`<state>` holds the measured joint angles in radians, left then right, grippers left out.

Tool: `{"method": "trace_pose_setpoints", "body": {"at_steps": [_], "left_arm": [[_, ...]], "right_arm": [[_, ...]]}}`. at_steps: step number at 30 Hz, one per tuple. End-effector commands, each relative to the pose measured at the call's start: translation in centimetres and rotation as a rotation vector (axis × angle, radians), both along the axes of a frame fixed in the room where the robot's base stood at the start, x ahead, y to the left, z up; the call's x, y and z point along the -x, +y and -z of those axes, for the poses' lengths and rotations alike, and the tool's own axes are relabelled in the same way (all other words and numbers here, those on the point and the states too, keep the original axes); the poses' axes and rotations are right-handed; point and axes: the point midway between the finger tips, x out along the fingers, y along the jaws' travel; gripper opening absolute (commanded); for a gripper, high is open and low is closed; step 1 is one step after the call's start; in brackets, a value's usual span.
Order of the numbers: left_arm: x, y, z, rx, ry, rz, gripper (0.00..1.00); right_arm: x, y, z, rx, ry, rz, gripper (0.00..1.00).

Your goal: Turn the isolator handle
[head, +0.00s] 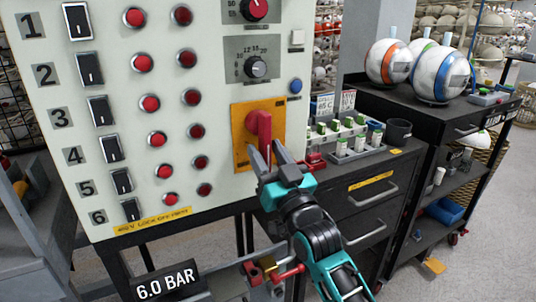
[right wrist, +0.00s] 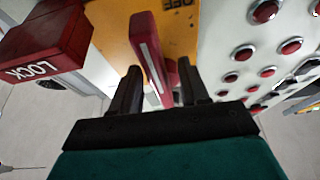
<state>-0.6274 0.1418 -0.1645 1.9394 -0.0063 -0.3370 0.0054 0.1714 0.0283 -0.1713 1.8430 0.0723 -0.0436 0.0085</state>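The isolator handle (head: 259,127) is a red lever on a yellow-orange plate (head: 240,152) at the lower right of the pale control panel. It points roughly downward in the head view. My right gripper (head: 265,153) is at the handle's lower end. In the right wrist view the handle (right wrist: 153,55), with a white stripe along its edge, stands between the two dark fingers of the right gripper (right wrist: 159,82). The fingers are apart, with a visible gap on the left side; contact on the right side cannot be told. My left gripper is not in view.
The panel (head: 215,120) carries red buttons, black rocker switches and a black dial (head: 255,67). A red LOCK block (right wrist: 45,45) is close beside the right gripper. A dark drawer cabinet (head: 350,205) stands right of the panel, and a rail with padlocks (head: 268,265) hangs below.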

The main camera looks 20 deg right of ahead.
Motion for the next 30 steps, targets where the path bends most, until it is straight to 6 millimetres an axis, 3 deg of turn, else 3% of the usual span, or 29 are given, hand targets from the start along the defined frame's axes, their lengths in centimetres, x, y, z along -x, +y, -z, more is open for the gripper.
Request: {"method": "trace_pose_setpoints", "body": {"at_steps": [7,11,24,30], "left_arm": [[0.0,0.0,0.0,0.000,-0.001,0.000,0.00],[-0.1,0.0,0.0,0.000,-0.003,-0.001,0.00],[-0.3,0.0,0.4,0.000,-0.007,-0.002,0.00],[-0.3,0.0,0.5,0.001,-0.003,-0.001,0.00]], "right_arm": [[0.2,-0.1,0.1,0.001,0.000,0.002,0.45],[1.3,-0.3,0.7,0.002,0.002,0.002,0.45],[9.0,-1.8,4.0,0.003,0.004,0.001,0.45],[11.1,-2.2,4.7,0.001,0.001,0.000,0.45]]}}
